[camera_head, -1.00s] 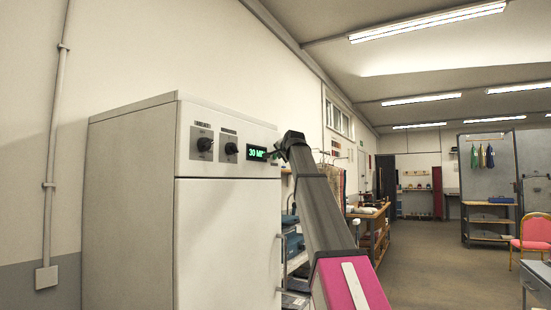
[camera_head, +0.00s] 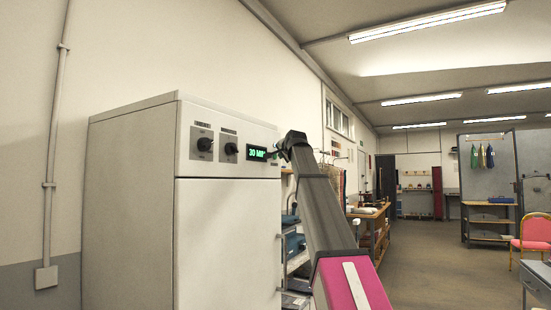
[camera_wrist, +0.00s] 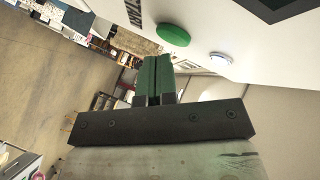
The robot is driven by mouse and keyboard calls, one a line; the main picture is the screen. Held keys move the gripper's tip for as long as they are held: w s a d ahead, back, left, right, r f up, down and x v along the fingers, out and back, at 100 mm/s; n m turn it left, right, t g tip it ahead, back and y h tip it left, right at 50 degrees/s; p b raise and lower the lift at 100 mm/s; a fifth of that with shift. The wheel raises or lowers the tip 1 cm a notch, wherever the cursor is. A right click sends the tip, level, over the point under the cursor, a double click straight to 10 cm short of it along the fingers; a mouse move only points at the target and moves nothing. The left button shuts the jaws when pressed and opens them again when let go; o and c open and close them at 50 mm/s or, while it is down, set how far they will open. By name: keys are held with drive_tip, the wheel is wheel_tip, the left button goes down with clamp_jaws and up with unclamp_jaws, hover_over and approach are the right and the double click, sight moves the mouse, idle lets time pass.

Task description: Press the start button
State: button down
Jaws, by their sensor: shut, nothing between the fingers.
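The white cabinet machine (camera_head: 225,240) stands at the left in the head view, with two dark knobs and a lit green display (camera_head: 257,153) on its upper panel. In the wrist view, a round green button (camera_wrist: 173,35) sits on the white panel beside lettering that seems to read START (camera_wrist: 133,14). My gripper (camera_wrist: 157,60) is shut and empty, its green-tinted fingertips just below the button in the picture; I cannot tell whether they touch it. In the head view my gripper (camera_head: 277,153) is at the panel's right end, and the button cannot be made out there.
A small round white light or button (camera_wrist: 220,58) sits right of the green button. A shelf with folded blue items (camera_head: 294,243) stands beside the machine, behind my arm. A pink chair (camera_head: 534,232) is far right. The floor in the middle is clear.

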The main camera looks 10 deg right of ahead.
drive_tip(key=shift+s+d, duration=0.15)
drive_tip(key=shift+d, duration=0.05)
drive_tip(key=shift+s+d, duration=0.1)
drive_tip(key=s+d, duration=0.1)
drive_tip(key=d, duration=0.1)
drive_tip(key=s+d, duration=0.1)
drive_tip(key=shift+s+d, duration=0.4)
idle(0.3)
idle(0.6)
drive_tip(key=s+a+f+n+g+h, duration=0.1)
drive_tip(key=s+f+n+g, duration=0.2)
drive_tip(key=f, duration=2.3)
drive_tip(key=s+f+n+g, duration=0.1)
drive_tip(key=s+f+g, duration=0.3)
drive_tip(key=f, duration=2.3)
drive_tip(key=s+f+n+g, duration=0.2)
drive_tip(key=s+f+g, duration=0.2)
drive_tip(key=s+f, duration=1)
drive_tip(key=s+f+n+g+h, duration=0.1)
drive_tip(key=s+f+n+g, duration=0.2)
drive_tip(key=s+f, duration=1.2)
wheel_tip(320, 180, down, 5)
drive_tip(key=shift+a+f+n+g+h, duration=0.15)
drive_tip(key=shift+a+n+g+h, duration=0.2)
drive_tip(key=shift+g, duration=0.25)
